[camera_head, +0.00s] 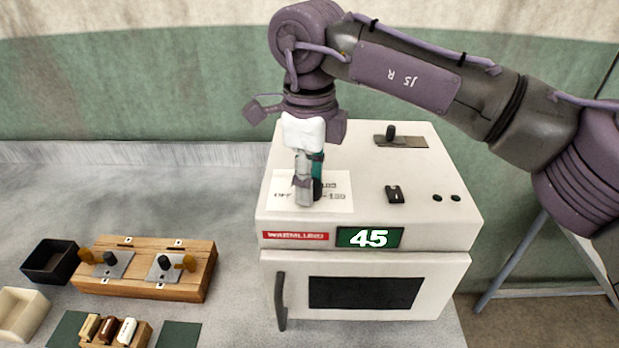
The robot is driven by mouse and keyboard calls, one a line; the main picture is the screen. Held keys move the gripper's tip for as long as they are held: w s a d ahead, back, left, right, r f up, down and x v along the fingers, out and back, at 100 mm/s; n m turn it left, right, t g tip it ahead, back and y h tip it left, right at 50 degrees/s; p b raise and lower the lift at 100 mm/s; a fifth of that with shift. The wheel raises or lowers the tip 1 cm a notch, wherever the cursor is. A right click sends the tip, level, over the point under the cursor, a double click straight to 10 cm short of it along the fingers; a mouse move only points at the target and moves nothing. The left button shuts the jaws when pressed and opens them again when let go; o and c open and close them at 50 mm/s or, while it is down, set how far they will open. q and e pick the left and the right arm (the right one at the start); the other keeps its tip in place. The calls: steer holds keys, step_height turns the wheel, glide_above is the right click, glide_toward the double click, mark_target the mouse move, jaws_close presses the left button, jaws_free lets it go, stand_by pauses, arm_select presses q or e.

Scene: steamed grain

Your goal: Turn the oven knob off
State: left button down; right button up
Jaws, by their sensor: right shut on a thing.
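The white oven (440,226) stands on the grey counter, with a green display (369,238) reading 45 and a red label (295,236) on its front. My right gripper (311,192) points down over the left part of the oven's top. My left gripper is not in view.
A black switch (395,194) and a slotted plate with a dark knob (390,131) sit on the oven's top. The oven door is shut, with a dark handle (281,300). At left are a wooden block with levers (180,290), a black box (50,262) and a cream tray (22,318).

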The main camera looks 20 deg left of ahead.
stand_by(0.4)
steer(key=o, duration=1.1)
steer(key=shift+o, duration=0.2)
steer(key=shift+r, duration=0.1)
step_height(320, 180, up, 12)
